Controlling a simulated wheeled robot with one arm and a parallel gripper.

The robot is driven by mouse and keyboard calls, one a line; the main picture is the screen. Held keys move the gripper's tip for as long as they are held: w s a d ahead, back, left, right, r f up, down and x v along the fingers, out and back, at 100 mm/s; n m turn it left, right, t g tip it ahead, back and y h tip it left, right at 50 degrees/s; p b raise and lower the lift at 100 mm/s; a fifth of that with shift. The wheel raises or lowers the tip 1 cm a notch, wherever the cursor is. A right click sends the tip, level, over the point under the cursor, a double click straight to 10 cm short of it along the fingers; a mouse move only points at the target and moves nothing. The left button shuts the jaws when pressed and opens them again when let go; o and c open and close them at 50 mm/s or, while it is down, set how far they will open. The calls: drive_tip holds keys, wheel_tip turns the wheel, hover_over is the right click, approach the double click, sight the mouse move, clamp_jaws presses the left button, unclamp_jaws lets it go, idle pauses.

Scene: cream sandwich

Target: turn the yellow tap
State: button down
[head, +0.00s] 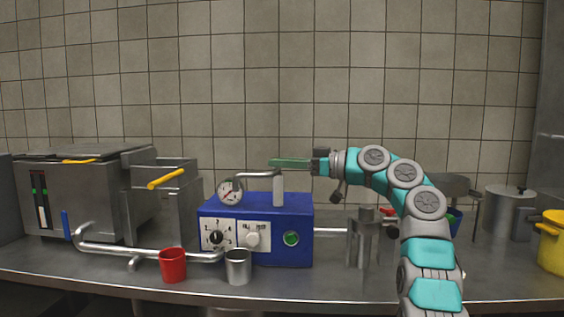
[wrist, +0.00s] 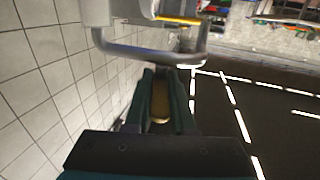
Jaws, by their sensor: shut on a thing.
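My gripper (head: 279,163) is above the blue box (head: 258,215), with its green fingers pointing left next to the bent grey pipe on top. In the wrist view, my gripper's fingers (wrist: 166,82) are close together on both sides of a yellow piece, the yellow tap (wrist: 160,103). The grey pipe (wrist: 150,52) crosses just beyond the fingertips. In the head view the fingers hide the tap, so its angle cannot be told there.
The blue box carries a round gauge (head: 230,191), knobs and a green button (head: 291,238). A red cup (head: 173,264) and a metal cup (head: 238,266) stand at the counter's front. A fryer with yellow handles (head: 166,179) is left; a yellow pot (head: 553,243) is far right.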

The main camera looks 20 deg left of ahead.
drive_tip(key=shift+s+a+f, duration=0.1)
drive_tip(key=shift+f, duration=0.05)
drive_tip(key=c, duration=0.8)
unclamp_jaws()
drive_tip(key=shift+o, duration=0.2)
drive_tip(key=d+b, duration=0.1)
drive_tip(key=d, duration=0.7)
